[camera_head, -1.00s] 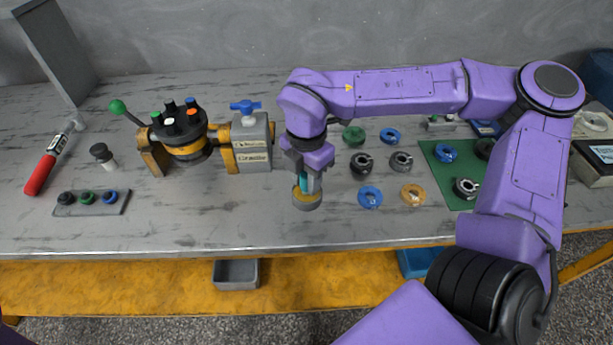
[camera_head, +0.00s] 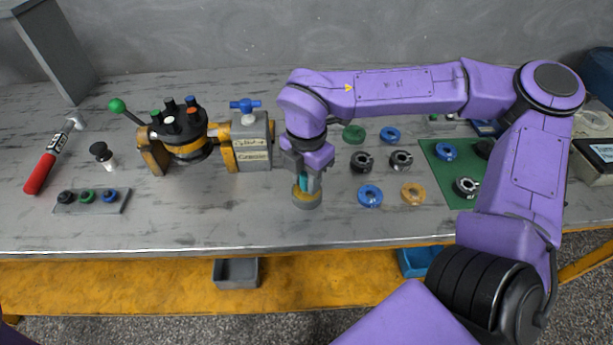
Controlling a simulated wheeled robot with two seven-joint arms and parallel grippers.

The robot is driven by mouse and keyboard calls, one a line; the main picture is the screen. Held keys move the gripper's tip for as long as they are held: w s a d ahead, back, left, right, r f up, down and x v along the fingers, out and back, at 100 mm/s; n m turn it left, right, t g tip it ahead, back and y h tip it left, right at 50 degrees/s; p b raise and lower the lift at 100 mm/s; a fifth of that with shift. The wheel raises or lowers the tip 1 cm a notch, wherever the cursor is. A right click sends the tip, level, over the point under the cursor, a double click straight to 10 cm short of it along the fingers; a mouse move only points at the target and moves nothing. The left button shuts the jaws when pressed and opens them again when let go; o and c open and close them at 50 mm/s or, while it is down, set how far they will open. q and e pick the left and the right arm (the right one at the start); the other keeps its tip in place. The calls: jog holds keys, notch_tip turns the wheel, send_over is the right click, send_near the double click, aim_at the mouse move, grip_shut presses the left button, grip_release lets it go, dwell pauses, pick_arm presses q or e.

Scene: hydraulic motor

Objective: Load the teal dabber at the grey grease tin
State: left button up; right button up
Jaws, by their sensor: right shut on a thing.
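My right gripper (camera_head: 307,169) points down near the front middle of the bench and is shut on the teal dabber (camera_head: 307,184). Only a short teal part of the dabber shows between and below the fingers. The grease tin (camera_head: 306,202) stands directly below, grey with a yellowish top. The dabber's lower end meets the tin's top or is inside it; its tip is hidden. My left gripper is not in view.
The hydraulic motor (camera_head: 182,135) with a green-knobbed lever stands left, beside a grey block (camera_head: 251,142) with a blue handle. Several rings lie right, some on a green mat (camera_head: 439,154). A red-handled tool (camera_head: 40,172) and a plug strip (camera_head: 92,201) lie left.

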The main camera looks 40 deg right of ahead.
jog(key=shift+f, duration=0.1)
notch_tip(320, 180, up, 7)
jog(key=p, duration=0.6)
dwell(0.7)
